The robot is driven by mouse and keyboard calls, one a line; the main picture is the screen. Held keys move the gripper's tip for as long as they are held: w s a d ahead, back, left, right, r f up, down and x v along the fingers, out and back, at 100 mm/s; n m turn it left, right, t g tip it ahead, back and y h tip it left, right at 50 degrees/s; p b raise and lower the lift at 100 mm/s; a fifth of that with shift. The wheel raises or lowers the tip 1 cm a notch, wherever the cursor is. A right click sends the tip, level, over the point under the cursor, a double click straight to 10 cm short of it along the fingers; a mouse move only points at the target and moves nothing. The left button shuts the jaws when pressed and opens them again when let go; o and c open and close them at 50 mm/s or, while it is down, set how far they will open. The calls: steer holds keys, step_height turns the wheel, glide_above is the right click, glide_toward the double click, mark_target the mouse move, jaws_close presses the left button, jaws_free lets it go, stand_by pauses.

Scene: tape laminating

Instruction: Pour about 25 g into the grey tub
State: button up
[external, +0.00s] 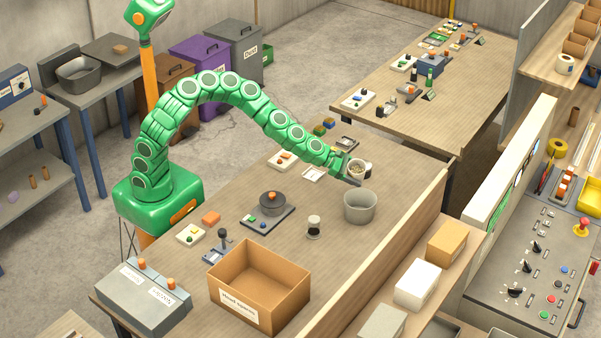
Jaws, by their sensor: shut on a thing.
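The grey tub (360,207) stands upright on the wooden workbench, near its right-hand side. My gripper (355,178) is just above and slightly left of the tub's rim. It is shut on a small white cup (363,166). The cup is tilted, its mouth turned toward the camera, and pale brownish contents show inside. No stream of material can be made out between cup and tub. The inside bottom of the tub is hidden, so I cannot tell what it holds.
A small dark-and-white jar (314,227) stands left of the tub. A round grey pot on a scale-like base (271,205) is further left. An open cardboard box (258,283) is at the front. A raised wooden ledge (385,255) runs along the bench's right edge.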

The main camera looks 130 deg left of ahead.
mark_target(358, 179)
steer(key=shift+m+g+y, duration=0.4)
steer(key=shift+m+g, duration=0.2)
steer(key=r, duration=0.2)
steer(key=w+d+r, duration=0.1)
steer(key=r, duration=0.1)
steer(key=shift+b, duration=0.3)
steer(key=shift+w+d+r+m+g+y, duration=0.25)
steer(key=shift+w+d+m+g+y, duration=0.05)
steer(key=shift+d+m, duration=0.2)
steer(key=shift+d, duration=0.1)
steer(key=shift+w+f+m+g+y+b, duration=0.1)
steer(key=shift+f+m+g+y+b, duration=0.3)
steer(key=shift+m+b, duration=0.1)
steer(key=shift+r+m+g+y, duration=0.35)
steer(key=shift+m+g+y, duration=0.05)
steer(key=shift+m+y, duration=0.1)
steer(key=shift+f+m+y, duration=0.3)
steer(key=shift+m+y, duration=0.1)
steer(key=shift+r+m+g, duration=0.1)
steer(key=shift+m+g, duration=0.2)
steer(key=shift+w+d+r+m+g+y+p, duration=0.1)
steer(key=shift+r+m+g+y+p, duration=0.2)
steer(key=shift+p, duration=0.85)
steer(key=shift+w+d+r+m+y+p, duration=0.3)
steer(key=shift+w+d+m+y+p, duration=0.3)
steer(key=shift+p, duration=1.35)
